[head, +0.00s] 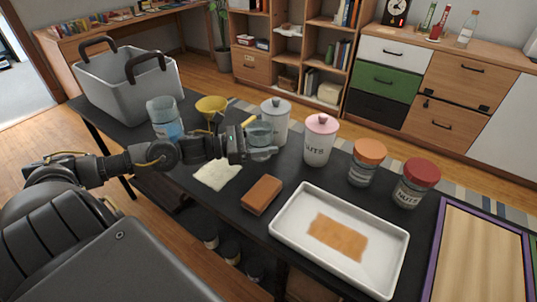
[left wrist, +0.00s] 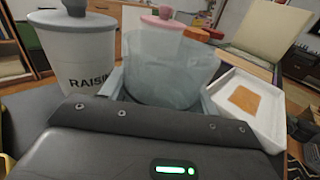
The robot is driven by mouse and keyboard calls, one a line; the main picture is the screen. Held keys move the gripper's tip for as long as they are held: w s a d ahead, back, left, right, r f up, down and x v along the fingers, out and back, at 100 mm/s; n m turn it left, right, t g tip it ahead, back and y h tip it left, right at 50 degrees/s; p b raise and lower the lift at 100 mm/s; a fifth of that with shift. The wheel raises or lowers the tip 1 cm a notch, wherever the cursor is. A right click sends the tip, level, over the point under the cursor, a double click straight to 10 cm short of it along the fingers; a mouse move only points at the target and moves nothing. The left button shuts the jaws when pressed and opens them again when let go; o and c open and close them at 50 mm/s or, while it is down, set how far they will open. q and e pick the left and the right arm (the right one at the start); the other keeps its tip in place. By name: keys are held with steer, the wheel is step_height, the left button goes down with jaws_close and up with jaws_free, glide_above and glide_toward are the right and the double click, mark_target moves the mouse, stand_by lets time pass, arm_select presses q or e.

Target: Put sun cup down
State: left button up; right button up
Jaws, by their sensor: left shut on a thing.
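My left gripper (head: 248,141) is shut on a see-through bluish cup (head: 261,137). The cup is upright and looks empty; no sun mark shows on it. It stands or hovers over the dark table (head: 222,210); I cannot tell whether its base touches. In the left wrist view the cup (left wrist: 165,70) fills the space between the fingers, just right of the grey "RAISIN" jar (left wrist: 85,55). Another clear vessel (head: 164,118) with blue in its lower part stands to the left. My right gripper is out of view.
A yellow funnel (head: 210,104), a pink-lidded nuts jar (head: 320,140), orange-lidded (head: 367,163) and red-lidded (head: 415,183) jars, a cream cloth (head: 217,174), a brown block (head: 262,195), a white tray (head: 290,234) and a grey basket (head: 110,95) crowd the table. Little bare room lies around the cup.

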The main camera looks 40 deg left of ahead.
arm_select(q)
steer(key=shift+w+d+f, duration=0.25)
steer(key=shift+w+f, duration=0.35)
steer(key=shift+f, duration=0.3)
step_height(320, 180, down, 2)
steer(key=shift+f, duration=0.45)
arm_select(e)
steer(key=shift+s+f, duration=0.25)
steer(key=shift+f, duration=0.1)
arm_select(q)
steer(key=shift+f, duration=0.1)
steer(key=o, duration=1)
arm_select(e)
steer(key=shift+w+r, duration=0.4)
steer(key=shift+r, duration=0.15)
